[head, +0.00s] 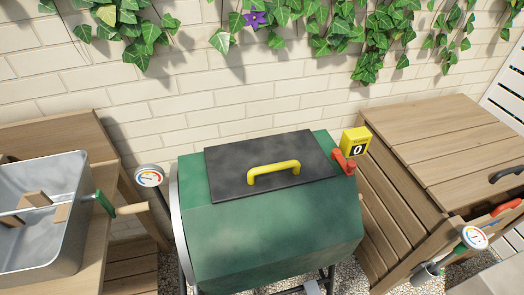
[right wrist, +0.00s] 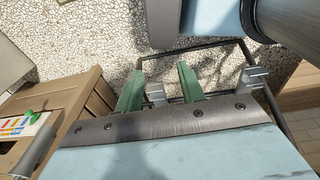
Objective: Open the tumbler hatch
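The tumbler (head: 270,235) is a green faceted drum on a stand in the middle of the head view. Its hatch (head: 225,168) is a dark flat panel on top, lying closed against the drum. A yellow handle (head: 273,173) is fixed across the hatch. A red latch (head: 343,162) sits at the hatch's right edge, beside a yellow counter (head: 356,142) that reads 0. My right gripper (right wrist: 160,82) shows only in the right wrist view, its two green fingers apart with nothing between them, over gravel ground. My left gripper is in neither view.
A dial gauge (head: 149,177) is beside the drum. A wooden cabinet (head: 440,140) stands close on the right. A brick wall (head: 200,100) with ivy is behind.

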